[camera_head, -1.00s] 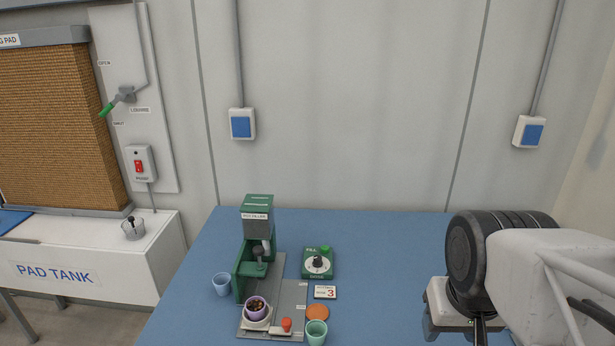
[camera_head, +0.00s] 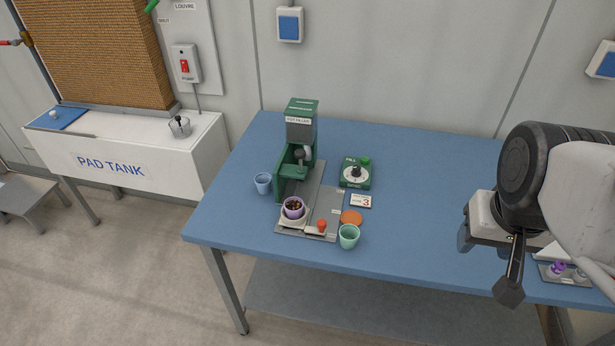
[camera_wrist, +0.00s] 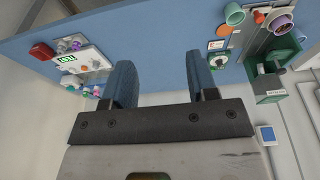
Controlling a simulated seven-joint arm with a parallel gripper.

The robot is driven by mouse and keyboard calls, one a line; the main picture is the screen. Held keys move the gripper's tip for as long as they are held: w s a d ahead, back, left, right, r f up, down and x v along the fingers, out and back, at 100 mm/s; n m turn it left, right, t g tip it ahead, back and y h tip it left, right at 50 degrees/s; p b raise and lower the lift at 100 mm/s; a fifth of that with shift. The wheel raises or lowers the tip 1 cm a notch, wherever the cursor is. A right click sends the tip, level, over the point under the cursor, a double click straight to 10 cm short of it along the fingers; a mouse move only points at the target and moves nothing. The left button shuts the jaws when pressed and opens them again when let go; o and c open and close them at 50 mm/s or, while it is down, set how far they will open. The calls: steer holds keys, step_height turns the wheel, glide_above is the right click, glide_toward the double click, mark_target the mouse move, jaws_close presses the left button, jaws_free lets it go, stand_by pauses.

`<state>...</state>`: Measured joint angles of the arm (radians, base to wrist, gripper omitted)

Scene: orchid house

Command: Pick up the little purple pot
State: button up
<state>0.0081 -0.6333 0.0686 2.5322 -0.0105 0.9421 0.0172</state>
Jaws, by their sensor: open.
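The little purple pot (camera_head: 293,208) stands upright in a white round holder (camera_head: 293,222) on the grey plate of the green pot filler (camera_head: 298,135). Dark brown bits fill it. In the wrist view a purple pot (camera_wrist: 281,24) shows at the upper right, beyond the fingers. My gripper (camera_wrist: 163,82) is open, with two blue-grey fingers apart and nothing between them. In the head view my gripper is at the right side of the table, well away from the pot; my arm partly hides it.
A blue cup (camera_head: 263,183) stands left of the filler. A mint cup (camera_head: 349,236), an orange disc (camera_head: 351,217), a red knob (camera_head: 322,226) and a green dial box (camera_head: 355,172) are near the pot. Small purple items (camera_head: 558,268) lie at the right. The blue table's (camera_head: 430,190) middle is clear.

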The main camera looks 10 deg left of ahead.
stand_by(0.4)
steer(key=o, duration=0.5)
steer(key=shift+o, duration=0.2)
